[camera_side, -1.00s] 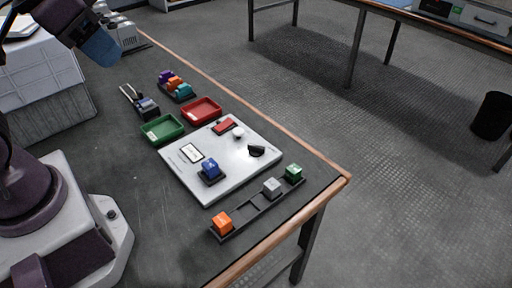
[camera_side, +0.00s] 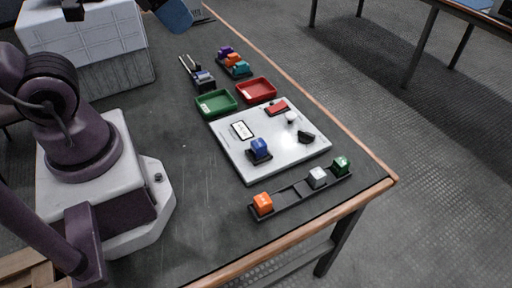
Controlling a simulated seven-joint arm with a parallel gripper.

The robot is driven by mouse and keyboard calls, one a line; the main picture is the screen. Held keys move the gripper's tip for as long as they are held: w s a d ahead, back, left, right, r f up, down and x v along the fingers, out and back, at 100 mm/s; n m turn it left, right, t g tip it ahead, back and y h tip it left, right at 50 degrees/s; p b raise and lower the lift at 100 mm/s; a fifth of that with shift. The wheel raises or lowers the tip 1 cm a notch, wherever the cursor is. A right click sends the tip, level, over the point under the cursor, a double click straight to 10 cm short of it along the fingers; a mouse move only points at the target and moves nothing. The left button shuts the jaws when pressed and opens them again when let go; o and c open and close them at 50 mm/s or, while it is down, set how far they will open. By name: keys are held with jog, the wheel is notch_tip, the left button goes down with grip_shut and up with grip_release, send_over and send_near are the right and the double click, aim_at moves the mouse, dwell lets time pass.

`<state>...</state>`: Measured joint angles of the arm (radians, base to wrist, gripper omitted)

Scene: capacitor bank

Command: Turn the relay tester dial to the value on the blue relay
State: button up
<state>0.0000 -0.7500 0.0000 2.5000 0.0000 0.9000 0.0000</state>
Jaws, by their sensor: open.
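The relay tester is a white panel (camera_side: 240,168) lying flat on the dark bench. A blue relay (camera_side: 259,147) sits in a dark socket near its front left; any value on it is too small to read. A black dial knob (camera_side: 306,137) is on the panel's right side; its setting is not legible. A small white display (camera_side: 242,129), a red block (camera_side: 278,107) and a white round knob (camera_side: 291,117) are also on the panel. A blue part of my arm shows at the top edge, apart from the panel. My gripper's fingers are not visible.
A dark rack (camera_side: 288,197) in front of the panel holds orange, grey and green relays. A green tray (camera_side: 216,103) and a red tray (camera_side: 257,90) lie behind it. Another rack (camera_side: 235,68) with coloured relays stands farther back. The bench's wooden edge (camera_side: 365,165) runs along the right.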

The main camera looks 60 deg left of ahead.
jog(key=shift+c, duration=0.4)
dwell(0.6)
jog(key=m+g, duration=0.6)
jog(key=m, duration=0.6)
send_near(309, 133)
notch_tip(309, 133, down, 9)
jog(key=shift+s+d+f, duration=0.1)
jog(key=shift+s, duration=0.05)
grip_shut()
